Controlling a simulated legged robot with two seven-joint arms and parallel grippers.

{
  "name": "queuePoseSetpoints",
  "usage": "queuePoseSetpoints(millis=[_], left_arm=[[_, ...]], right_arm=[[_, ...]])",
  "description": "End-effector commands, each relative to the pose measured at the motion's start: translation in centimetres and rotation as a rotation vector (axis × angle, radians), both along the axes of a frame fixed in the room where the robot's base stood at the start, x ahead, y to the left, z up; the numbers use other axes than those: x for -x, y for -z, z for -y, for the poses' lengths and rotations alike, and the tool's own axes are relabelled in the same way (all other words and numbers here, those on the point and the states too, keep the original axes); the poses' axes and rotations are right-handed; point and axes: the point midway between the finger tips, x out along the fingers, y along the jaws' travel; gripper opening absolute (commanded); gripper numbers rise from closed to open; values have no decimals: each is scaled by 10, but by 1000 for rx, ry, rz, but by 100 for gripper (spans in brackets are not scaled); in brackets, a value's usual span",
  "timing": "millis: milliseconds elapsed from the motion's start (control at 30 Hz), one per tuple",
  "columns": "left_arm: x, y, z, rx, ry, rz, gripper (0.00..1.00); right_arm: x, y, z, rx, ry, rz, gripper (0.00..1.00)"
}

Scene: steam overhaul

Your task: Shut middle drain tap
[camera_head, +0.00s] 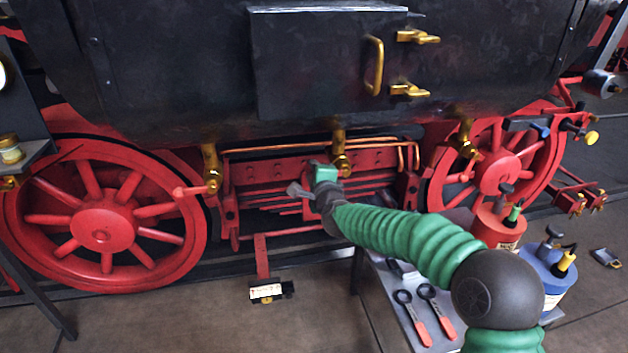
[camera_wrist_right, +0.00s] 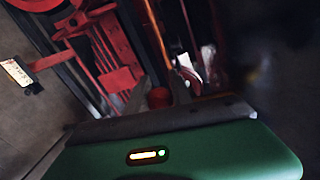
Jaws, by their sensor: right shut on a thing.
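The middle drain tap (camera_head: 340,155) is a brass tap hanging under the dark boiler casing, above the red frame. My right gripper (camera_head: 322,174) is at its lower left, and its green body hides the tap's handle in the head view. In the right wrist view my right gripper (camera_wrist_right: 160,95) has a red, rounded piece (camera_wrist_right: 159,98) between its two dark fingers; it looks like the tap's handle. The gripper is shut on it. How far the handle is turned cannot be told. My left gripper is not in view.
Similar brass taps hang at the left (camera_head: 211,168), with a red lever pointing left, and at the right (camera_head: 464,140). Red spoked wheels (camera_head: 102,228) stand on both sides. A small table (camera_head: 388,300) at lower right holds wrenches (camera_head: 411,315), a red can (camera_head: 497,228) and a blue can (camera_head: 548,275).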

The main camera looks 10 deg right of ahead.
Motion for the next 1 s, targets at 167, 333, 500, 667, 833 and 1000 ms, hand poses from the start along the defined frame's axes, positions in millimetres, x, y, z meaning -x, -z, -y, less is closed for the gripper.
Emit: queuePoseSetpoints(millis=[167,333,500,667,833,1000], left_arm=[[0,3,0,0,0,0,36],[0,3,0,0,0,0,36],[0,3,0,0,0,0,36],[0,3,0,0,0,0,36],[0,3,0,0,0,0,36],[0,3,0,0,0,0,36]], right_arm=[[0,-3,2,-35,4,0,0],[-1,-5,2,-44,4,1,0],[-1,-5,2,-43,5,1,0],[-1,-5,3,-42,5,2,34],[-1,-4,2,-42,4,1,48],[0,-4,1,-42,2,0,48]])
